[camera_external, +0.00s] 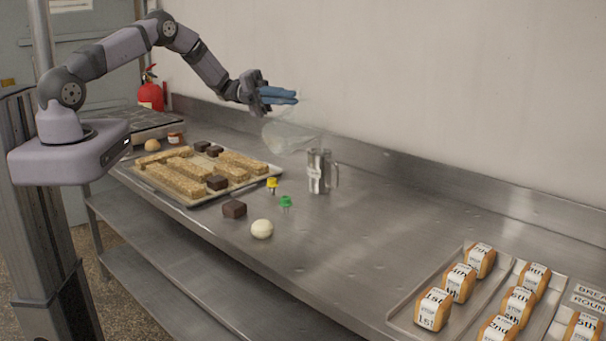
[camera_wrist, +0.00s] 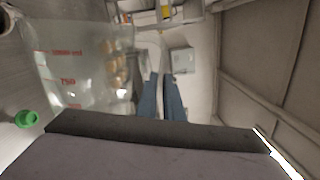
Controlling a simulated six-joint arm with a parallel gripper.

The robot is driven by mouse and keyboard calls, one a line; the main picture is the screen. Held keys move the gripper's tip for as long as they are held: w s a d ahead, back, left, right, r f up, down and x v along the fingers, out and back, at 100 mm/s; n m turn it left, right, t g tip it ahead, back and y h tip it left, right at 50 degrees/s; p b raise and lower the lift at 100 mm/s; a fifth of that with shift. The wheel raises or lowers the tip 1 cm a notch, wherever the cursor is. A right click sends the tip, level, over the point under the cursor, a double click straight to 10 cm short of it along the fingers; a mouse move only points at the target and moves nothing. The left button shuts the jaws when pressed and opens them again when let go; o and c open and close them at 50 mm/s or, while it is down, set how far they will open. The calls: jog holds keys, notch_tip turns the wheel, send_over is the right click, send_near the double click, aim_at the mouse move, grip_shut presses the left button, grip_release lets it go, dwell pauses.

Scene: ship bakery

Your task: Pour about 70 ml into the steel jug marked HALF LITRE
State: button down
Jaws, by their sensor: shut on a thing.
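My gripper (camera_external: 284,96) is shut on a clear measuring jug (camera_external: 287,135) and holds it in the air above the bench. The clear jug looks tilted. Its red marks, one reading 750, show in the wrist view (camera_wrist: 75,72), beside my blue fingers (camera_wrist: 163,98). How much liquid it holds, and whether any is flowing, I cannot tell. A steel jug (camera_external: 322,173) with a side handle stands upright on the bench, just below and right of the clear jug. Its pale label is too small to read, and its inside is hidden in the external view.
A tray (camera_external: 190,203) of oat bars and dark cakes lies left. A yellow item (camera_external: 272,184), a green item (camera_external: 286,202), a dark block (camera_external: 234,209) and a pale ball (camera_external: 262,229) lie nearby. Labelled loaves (camera_external: 434,309) fill trays at right. The bench between is clear.

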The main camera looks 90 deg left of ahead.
aim_at(278, 101)
jog(key=shift+w+a+r, duration=0.2)
dwell(0.7)
jog(key=shift+r+n, duration=0.25)
jog(key=shift+n, duration=0.25)
dwell(0.5)
jog(key=s+d+m, duration=0.1)
jog(key=s+d+f, duration=0.1)
jog(key=shift+s+d+f+m, duration=0.2)
jog(key=shift+d+m, duration=0.2)
jog(key=shift+f+b, duration=0.4)
jog(key=shift+b, duration=0.3)
jog(key=f+m+b, duration=0.1)
jog(key=b, duration=0.1)
jog(key=s+d+f+m+b, duration=0.1)
jog(key=b, duration=0.1)
jog(key=shift+s+d+f+m, duration=0.15)
jog(key=shift+d+f+m, duration=0.05)
jog(key=shift+f+m, duration=0.1)
jog(key=shift+s+d+f+m+b, duration=0.2)
jog(key=shift+m+b, duration=0.1)
jog(key=shift+b, duration=0.25)
jog(key=shift+f, duration=0.1)
dwell(0.5)
